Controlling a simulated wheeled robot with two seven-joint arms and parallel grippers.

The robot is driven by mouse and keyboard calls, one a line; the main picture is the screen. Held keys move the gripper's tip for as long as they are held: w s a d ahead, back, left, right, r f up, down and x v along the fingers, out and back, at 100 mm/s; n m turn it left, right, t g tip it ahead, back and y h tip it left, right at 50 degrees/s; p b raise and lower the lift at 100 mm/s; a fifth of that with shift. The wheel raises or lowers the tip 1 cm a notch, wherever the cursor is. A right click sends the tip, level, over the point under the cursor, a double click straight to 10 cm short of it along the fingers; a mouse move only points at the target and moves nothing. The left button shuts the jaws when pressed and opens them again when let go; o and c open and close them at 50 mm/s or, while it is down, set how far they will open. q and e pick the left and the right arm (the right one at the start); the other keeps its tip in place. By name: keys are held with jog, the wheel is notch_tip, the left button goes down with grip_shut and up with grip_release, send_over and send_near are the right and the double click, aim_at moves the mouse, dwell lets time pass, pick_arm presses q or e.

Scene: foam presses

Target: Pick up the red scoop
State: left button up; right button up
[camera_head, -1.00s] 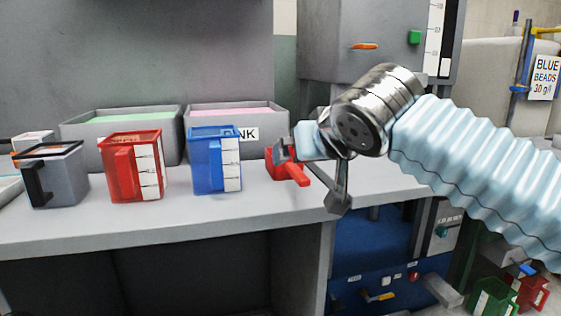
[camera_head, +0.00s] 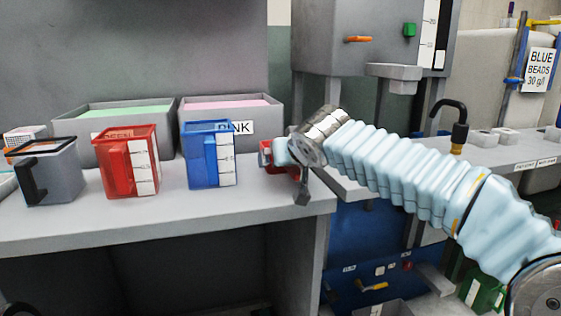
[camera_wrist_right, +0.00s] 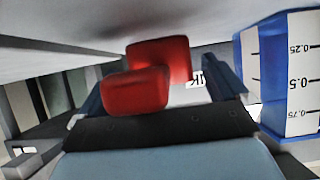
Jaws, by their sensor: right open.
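The red scoop (camera_head: 265,154) is on the grey bench near its right end, mostly hidden behind my right gripper (camera_head: 290,172) in the head view. In the right wrist view the scoop's body (camera_wrist_right: 160,58) and its blunt handle end (camera_wrist_right: 136,91) show between the two spread fingers of my right gripper (camera_wrist_right: 165,90). The jaws are open, with the handle between them. I cannot tell whether a finger touches it. My left gripper is out of view.
A blue jug (camera_head: 209,155) stands left of the scoop, then a red jug (camera_head: 127,162) and a grey jug (camera_head: 50,172). Behind are bins of pink (camera_head: 230,104) and green beads (camera_head: 125,112). The bench's right edge is close to my gripper. A blue machine (camera_head: 375,245) stands beyond.

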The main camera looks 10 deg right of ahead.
jog(key=c, duration=1)
